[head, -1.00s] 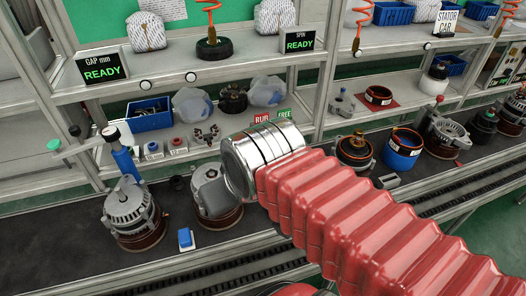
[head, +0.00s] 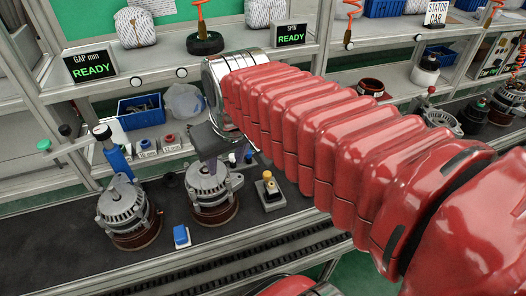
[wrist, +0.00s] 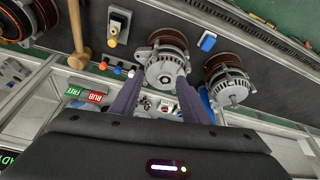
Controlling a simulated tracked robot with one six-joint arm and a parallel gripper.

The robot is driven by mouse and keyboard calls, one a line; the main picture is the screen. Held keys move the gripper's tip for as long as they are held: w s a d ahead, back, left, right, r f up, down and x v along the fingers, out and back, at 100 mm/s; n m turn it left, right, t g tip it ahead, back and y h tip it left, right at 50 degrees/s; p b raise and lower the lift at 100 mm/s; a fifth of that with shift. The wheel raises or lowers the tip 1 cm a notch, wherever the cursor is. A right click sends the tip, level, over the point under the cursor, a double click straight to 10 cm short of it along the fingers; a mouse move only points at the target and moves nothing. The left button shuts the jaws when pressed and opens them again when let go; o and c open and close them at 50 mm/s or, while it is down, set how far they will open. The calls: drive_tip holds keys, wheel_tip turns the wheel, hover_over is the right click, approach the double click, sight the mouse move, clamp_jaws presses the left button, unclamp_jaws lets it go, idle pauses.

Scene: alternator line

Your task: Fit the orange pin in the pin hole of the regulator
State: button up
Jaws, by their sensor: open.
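My gripper (wrist: 158,84) is open and empty, its two dark fingers spread toward an alternator (wrist: 165,62). In the head view my gripper (head: 213,158) points down just above that middle alternator (head: 210,192). In the wrist view a small orange pin head (wrist: 103,66) sits left of my fingers, in a row with a blue one (wrist: 117,70) and a white one (wrist: 131,73).
A dark block with a yellow knob (head: 268,186) stands right of the middle alternator. Another alternator (head: 127,212) and a blue block (head: 181,236) are to the left. A wooden mallet (wrist: 79,40) lies nearby. The shelf edge (head: 160,72) runs behind my arm.

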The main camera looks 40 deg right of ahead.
drive_tip(key=w+d+f+m+g, duration=0.1)
drive_tip(key=w+d+f+g, duration=0.1)
drive_tip(key=w+d, duration=0.95)
drive_tip(key=w+d+f+g, duration=0.1)
drive_tip(key=w+d+f, duration=0.2)
drive_tip(key=d, duration=0.3)
drive_tip(key=w+d+f+m+g, duration=0.1)
drive_tip(key=w+d+f, duration=0.3)
drive_tip(key=d+f, duration=0.1)
drive_tip(key=shift+w+d, duration=0.2)
drive_tip(key=shift+d, duration=0.25)
drive_tip(key=shift+f, duration=4.25)
drive_tip(key=shift+a+f, duration=0.15)
drive_tip(key=shift+f, duration=1.15)
drive_tip(key=shift+a+f, duration=0.1)
drive_tip(key=shift+f, duration=1.2)
